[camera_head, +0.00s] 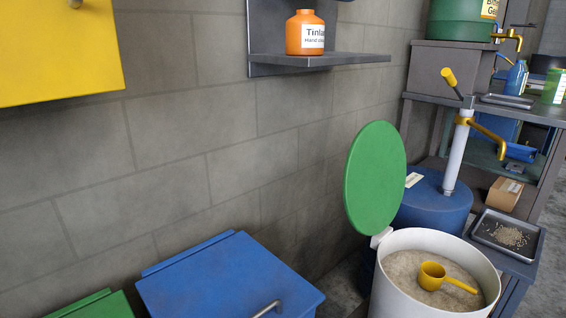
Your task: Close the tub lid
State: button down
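The green round tub lid (375,177) stands open, upright on its hinge at the back left rim of the white tub (400,292). The tub is cut off by the bottom edge of the head view. It is filled with a pale grainy material (405,266), and a yellow scoop (434,276) lies on top of this, its handle pointing right. The scoop appears to sit within the rim. My gripper is not in view.
A blue drum (432,200) with a hand pump (456,150) stands behind the tub. A grey tray (490,229) with pellets is at the right. A blue lidded bin (225,280) stands left, by the block wall. An orange bottle (305,35) sits on a shelf (350,60) above.

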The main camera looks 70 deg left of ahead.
aim_at(374, 178)
jog(key=k, duration=0.35)
jog(key=u, duration=0.75)
